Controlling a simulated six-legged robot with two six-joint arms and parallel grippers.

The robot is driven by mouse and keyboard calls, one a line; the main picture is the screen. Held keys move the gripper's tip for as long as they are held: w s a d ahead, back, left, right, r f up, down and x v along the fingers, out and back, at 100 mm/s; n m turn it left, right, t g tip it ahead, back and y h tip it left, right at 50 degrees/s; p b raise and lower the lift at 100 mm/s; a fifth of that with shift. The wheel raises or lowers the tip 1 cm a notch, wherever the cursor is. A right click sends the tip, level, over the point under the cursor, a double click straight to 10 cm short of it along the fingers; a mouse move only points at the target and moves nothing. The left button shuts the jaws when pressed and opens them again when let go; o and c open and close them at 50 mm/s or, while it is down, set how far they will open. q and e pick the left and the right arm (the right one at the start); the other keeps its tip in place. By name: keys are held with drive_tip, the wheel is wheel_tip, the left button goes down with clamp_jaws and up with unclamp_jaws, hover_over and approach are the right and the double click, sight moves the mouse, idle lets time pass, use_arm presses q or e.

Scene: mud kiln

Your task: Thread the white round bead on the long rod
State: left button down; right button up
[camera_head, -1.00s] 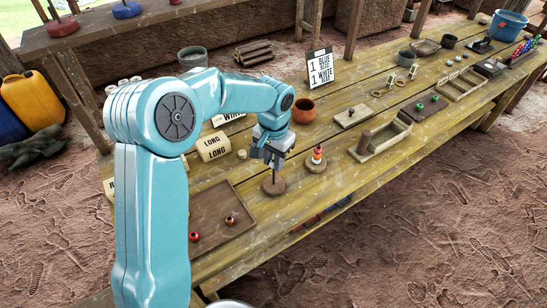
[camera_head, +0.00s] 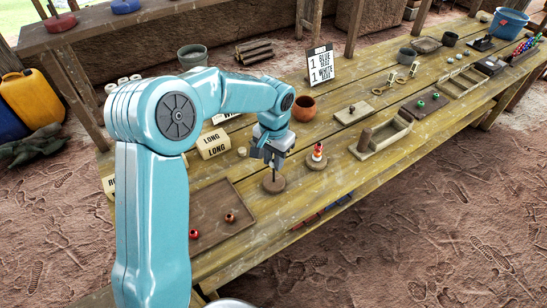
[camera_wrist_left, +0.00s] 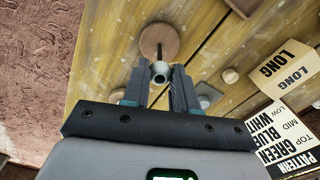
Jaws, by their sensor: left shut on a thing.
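My left gripper (camera_head: 271,160) points down over the long rod (camera_head: 273,174), which stands upright on a round wooden base (camera_head: 274,185). In the left wrist view the gripper (camera_wrist_left: 161,80) is shut on the white round bead (camera_wrist_left: 159,69), held between the fingertips with its dark hole facing the camera. The rod (camera_wrist_left: 159,50) lines up with the bead there, above its round base (camera_wrist_left: 166,38). I cannot tell whether the rod's tip is inside the hole. In the head view the bead is hidden by the fingers. My right gripper is not in view.
A second stand with red and white beads (camera_head: 317,153) is close to the right. A tray with red beads (camera_head: 210,214) lies at front left. LONG label blocks (camera_head: 212,144), a clay pot (camera_head: 304,108) and a pattern card (camera_head: 320,66) stand behind. Wooden trays (camera_head: 382,137) lie right.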

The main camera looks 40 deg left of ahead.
use_arm(q)
drive_tip(key=c, duration=0.8)
unclamp_jaws()
drive_tip(key=shift+r, duration=0.15)
drive_tip(key=shift+r+p, duration=3.05)
drive_tip(key=shift+r, duration=0.85)
drive_tip(key=shift+s+f, duration=0.1)
